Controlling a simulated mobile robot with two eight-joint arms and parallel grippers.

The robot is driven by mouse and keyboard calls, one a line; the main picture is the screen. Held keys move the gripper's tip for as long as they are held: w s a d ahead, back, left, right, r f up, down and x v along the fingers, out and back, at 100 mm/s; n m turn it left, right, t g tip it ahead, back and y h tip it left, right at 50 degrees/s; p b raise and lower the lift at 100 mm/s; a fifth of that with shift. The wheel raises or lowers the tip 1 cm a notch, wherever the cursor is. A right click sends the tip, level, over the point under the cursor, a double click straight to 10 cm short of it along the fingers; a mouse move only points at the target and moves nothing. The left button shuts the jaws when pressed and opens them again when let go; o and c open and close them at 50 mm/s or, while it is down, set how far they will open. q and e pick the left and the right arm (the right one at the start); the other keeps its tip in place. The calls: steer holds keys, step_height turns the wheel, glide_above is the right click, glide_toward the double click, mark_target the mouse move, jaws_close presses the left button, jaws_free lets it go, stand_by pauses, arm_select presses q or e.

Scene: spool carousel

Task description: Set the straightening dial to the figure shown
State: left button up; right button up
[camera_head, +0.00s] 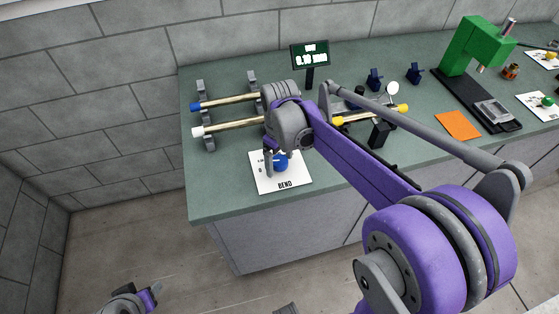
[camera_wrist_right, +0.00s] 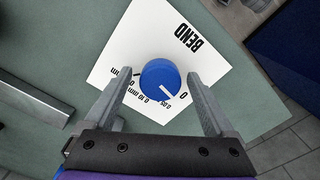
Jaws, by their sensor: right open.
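The blue straightening dial (camera_head: 281,163) stands on a white card marked BEND (camera_head: 284,184) near the bench's front left edge. In the right wrist view the round blue knob (camera_wrist_right: 160,75) has a white line pointing down and right, near the printed 0. Other figures run along its lower side, partly too small to read. My right gripper (camera_wrist_right: 158,82) is open, with one finger on each side of the knob, apart from it in the picture. A small dark display (camera_head: 310,57) shows a figure like 0.10 mm, blurred. My left gripper (camera_head: 146,299) is partly visible at the bottom left.
Rods with blue, white and yellow ends (camera_head: 232,125) lie on grey supports behind the dial. A dial gauge (camera_head: 392,89), a green press (camera_head: 474,45) and an orange sheet (camera_head: 458,125) stand farther right. Bare bench top lies left of the card.

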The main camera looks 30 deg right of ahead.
steer(key=shift+f, duration=0.2)
steer(key=c, duration=1.4)
steer(key=shift+o, duration=0.2)
